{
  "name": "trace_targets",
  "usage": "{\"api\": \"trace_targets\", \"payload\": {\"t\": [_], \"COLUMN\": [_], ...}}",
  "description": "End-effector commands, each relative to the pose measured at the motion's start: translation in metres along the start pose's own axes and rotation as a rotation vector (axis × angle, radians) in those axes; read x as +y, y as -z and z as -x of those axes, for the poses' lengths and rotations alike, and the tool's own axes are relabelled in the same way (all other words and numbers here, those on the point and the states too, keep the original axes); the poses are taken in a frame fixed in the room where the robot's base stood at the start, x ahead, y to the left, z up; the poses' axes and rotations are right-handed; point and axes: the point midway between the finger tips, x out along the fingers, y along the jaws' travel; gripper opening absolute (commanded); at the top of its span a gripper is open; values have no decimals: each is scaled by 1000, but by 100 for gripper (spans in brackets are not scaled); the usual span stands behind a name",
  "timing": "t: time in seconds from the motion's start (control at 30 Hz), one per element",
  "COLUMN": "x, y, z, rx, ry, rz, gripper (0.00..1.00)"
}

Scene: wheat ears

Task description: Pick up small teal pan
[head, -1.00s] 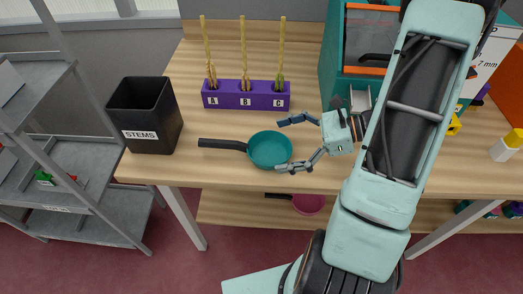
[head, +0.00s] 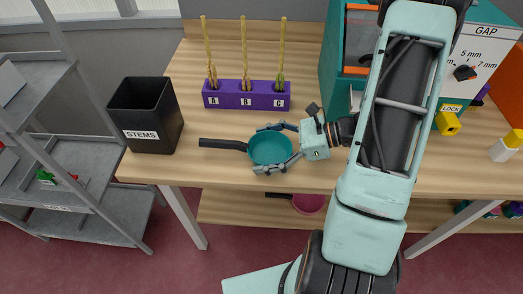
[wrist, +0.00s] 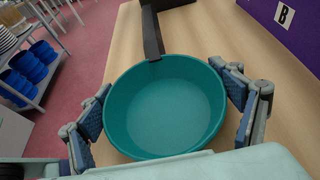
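The small teal pan (head: 270,149) sits on the wooden table, its black handle (head: 222,144) pointing left in the head view. In the wrist view the pan (wrist: 165,105) fills the middle, with the handle (wrist: 151,32) pointing away. My gripper (head: 272,148) is open around the pan's bowl, one finger on each side. In the wrist view the right finger pad is close to the rim, and the left pad is also near it; I cannot tell whether they touch. The pan's near rim is partly hidden by my gripper's body.
A purple rack (head: 246,95) labelled A, B, C holds wheat stems behind the pan. A black STEMS bin (head: 146,116) stands at the left. A teal machine (head: 345,60) stands at the back right. A pink pan (head: 308,203) lies on the lower shelf. The table's front edge is close.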

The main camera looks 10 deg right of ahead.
Motion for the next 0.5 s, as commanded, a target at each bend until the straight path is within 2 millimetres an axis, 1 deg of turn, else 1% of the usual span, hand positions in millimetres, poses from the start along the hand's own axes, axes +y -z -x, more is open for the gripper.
{"api": "trace_targets", "payload": {"t": [0.03, 0.1, 0.17, 0.5], "x": [0, 0, 0, 0], "y": [0, 0, 0, -2], "z": [0, 0, 0, 1], "rx": [0, 0, 0, -1], "ry": [0, 0, 0, 0], "rz": [0, 0, 0, 1], "gripper": [67, 59, 54, 53]}}
